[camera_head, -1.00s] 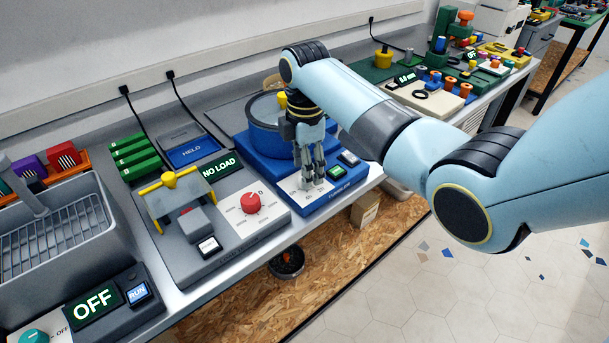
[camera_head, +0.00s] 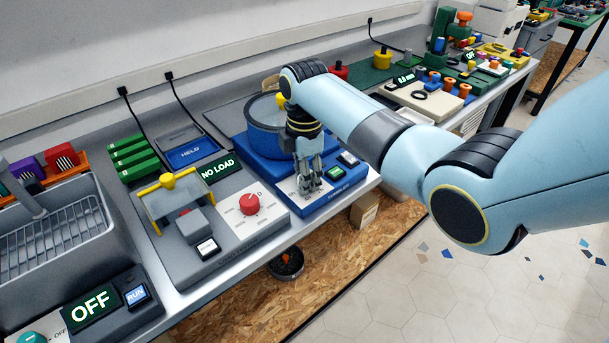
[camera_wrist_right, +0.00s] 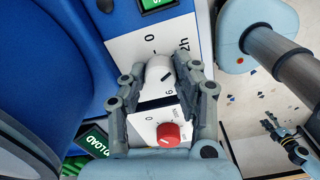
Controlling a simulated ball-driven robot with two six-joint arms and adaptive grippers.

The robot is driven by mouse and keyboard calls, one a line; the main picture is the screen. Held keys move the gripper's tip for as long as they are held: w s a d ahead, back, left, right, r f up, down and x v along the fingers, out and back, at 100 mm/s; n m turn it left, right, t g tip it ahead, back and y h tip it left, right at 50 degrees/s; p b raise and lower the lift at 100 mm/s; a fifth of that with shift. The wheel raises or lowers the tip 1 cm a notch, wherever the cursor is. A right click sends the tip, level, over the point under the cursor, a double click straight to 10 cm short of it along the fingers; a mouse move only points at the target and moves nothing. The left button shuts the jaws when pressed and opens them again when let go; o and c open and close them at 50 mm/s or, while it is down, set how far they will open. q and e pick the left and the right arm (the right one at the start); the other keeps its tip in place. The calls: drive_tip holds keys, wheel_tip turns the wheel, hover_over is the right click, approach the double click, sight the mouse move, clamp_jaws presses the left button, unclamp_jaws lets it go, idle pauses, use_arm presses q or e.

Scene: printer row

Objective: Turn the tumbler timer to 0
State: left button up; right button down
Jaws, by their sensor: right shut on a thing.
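The tumbler is a blue machine (camera_head: 238,143) with a round blue drum on the bench in the head view. At its front is a white dial plate (camera_head: 288,187), which also shows in the wrist view (camera_wrist_right: 128,45) with a 0, other marks and "2h". My right gripper (camera_head: 309,187) is over this plate. In the wrist view my right gripper (camera_wrist_right: 160,80) is shut on the white timer knob (camera_wrist_right: 158,79), with a finger on either side. A dark pointer line shows on the knob's top; its exact setting is hard to read.
Left of the tumbler stands a grey machine with a red knob (camera_head: 249,204) and a "NO LOAD" display (camera_head: 219,168). The bench's front edge is close, with open floor beyond.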

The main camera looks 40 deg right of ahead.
drive_tip(key=shift+r+n+p, duration=0.1)
drive_tip(key=shift+n+p, duration=0.55)
drive_tip(key=shift+n, duration=0.05)
drive_tip(key=n+p, duration=0.2)
drive_tip(key=n, duration=0.1)
drive_tip(key=n+p, duration=0.1)
drive_tip(key=n, duration=0.2)
drive_tip(key=shift+n+p, duration=0.95)
drive_tip(key=shift+n, duration=1.35)
drive_tip(key=c, duration=1)
unclamp_jaws()
